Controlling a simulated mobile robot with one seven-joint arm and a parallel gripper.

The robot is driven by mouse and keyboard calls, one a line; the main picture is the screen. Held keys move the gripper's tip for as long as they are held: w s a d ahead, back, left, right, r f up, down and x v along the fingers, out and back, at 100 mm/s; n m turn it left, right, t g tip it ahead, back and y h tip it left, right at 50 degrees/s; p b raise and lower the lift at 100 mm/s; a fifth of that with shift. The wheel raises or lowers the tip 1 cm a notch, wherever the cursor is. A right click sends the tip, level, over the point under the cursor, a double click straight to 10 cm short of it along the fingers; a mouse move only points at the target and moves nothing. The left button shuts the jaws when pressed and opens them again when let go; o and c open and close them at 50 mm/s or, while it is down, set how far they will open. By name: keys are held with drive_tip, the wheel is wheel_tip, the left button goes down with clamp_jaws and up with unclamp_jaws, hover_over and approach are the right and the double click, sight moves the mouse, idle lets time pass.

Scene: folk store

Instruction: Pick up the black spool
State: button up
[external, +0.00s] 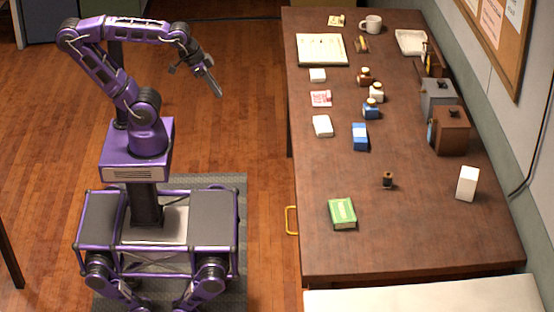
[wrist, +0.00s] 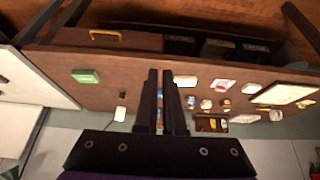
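The black spool (external: 388,180) is a small dark cylinder with a tan band. It stands on the brown table (external: 420,235), between the green box (external: 342,213) and an upright white box (external: 467,183). In the wrist view a small dark shape (wrist: 122,95) between the same two boxes appears to be the spool. My gripper (external: 214,88) is in the air left of the table, well away from the spool. In the wrist view my gripper (wrist: 160,74) has two dark fingers with a narrow empty gap between them.
A blue box (external: 360,137), small white boxes, ink bottles (external: 371,108) and a brown device (external: 449,130) stand farther back on the table. The wall (external: 515,130) runs along the right side. The table around the spool is clear.

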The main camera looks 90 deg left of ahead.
drive_tip(key=o, duration=1)
drive_tip(key=shift+o, duration=0.2)
